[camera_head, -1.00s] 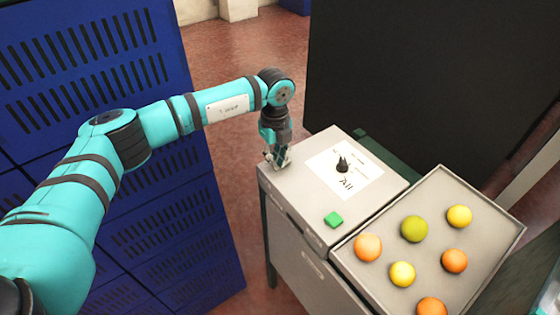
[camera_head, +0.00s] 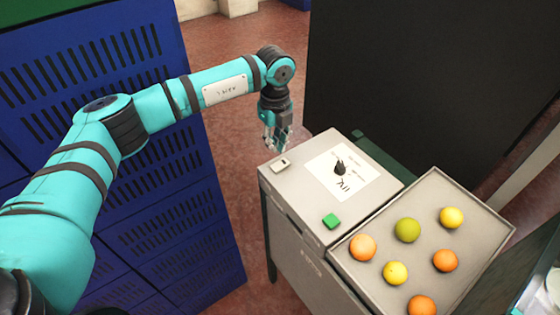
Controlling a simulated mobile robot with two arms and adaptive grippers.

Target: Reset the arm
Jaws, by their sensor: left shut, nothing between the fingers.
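My left arm comes in from the left in the head view. My left gripper (camera_head: 276,139) points down, just behind and above the far-left corner of a grey control box (camera_head: 300,190). It is shut and empty, and apart from the box. A small light switch (camera_head: 281,163) on the box top shows just in front of it. The box top also bears a black knob (camera_head: 340,167) on a white label sheet (camera_head: 352,185) and a green button (camera_head: 331,221). My right gripper is not in view.
A grey tray (camera_head: 462,188) with several orange, yellow and green fruits (camera_head: 407,230) adjoins the box on the right. Blue slatted crates (camera_head: 170,200) stand at the left. A large black panel (camera_head: 430,80) rises behind. Open reddish floor (camera_head: 235,85) lies between the crates and the panel.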

